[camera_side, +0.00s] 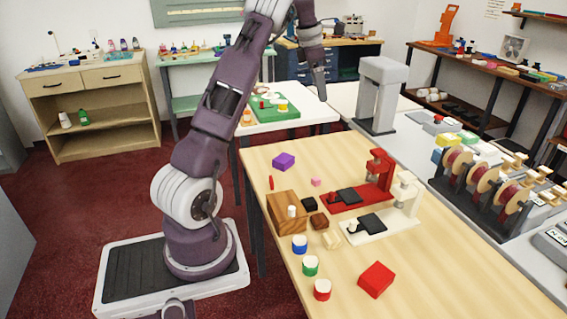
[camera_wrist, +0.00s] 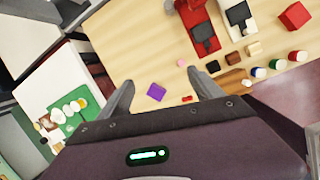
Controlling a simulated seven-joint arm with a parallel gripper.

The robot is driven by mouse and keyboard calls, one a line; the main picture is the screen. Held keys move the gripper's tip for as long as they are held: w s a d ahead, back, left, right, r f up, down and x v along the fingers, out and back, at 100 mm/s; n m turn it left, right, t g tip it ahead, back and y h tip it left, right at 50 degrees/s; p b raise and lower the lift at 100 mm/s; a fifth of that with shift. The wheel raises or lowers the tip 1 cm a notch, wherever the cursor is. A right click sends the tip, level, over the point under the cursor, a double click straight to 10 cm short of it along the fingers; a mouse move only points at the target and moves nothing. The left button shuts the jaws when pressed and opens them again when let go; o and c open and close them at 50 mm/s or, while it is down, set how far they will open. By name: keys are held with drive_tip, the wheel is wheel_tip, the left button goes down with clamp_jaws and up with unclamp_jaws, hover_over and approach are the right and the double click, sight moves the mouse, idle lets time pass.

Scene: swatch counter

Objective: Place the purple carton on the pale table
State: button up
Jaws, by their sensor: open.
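The purple carton (camera_side: 283,161) lies on the light wood table (camera_side: 450,240), near its far left corner. In the wrist view the carton (camera_wrist: 156,92) shows between my two fingers, below them and apart from them. My gripper (camera_side: 319,88) is open and empty, high above the tables in the side view; its fingers are spread in the wrist view (camera_wrist: 163,88). A white-topped pale table (camera_side: 318,112) stands behind the wood table with a green board on it. I cannot tell which of these two is the task's pale table.
The green board (camera_side: 270,107) carries several small pieces. A pink block (camera_side: 316,182), a red stand (camera_side: 362,190), a white stand (camera_side: 385,222), a wooden box (camera_side: 283,212), paint pots and a red block (camera_side: 376,279) share the wood table. A grey press (camera_side: 379,95) stands behind.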

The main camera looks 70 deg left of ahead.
drive_tip(key=s+a+f+n+g, duration=0.25)
drive_tip(key=a+f+n, duration=0.45)
drive_tip(key=a+f, duration=0.5)
drive_tip(key=n, duration=0.3)
hover_over(286, 156)
drive_tip(key=shift+g+h, duration=0.25)
drive_tip(key=shift+h, duration=0.05)
wheel_tip(286, 156, down, 10)
drive_tip(key=shift+s+f, duration=0.15)
wheel_tip(286, 156, down, 7)
drive_tip(key=shift+d+r, duration=0.1)
clamp_jaws()
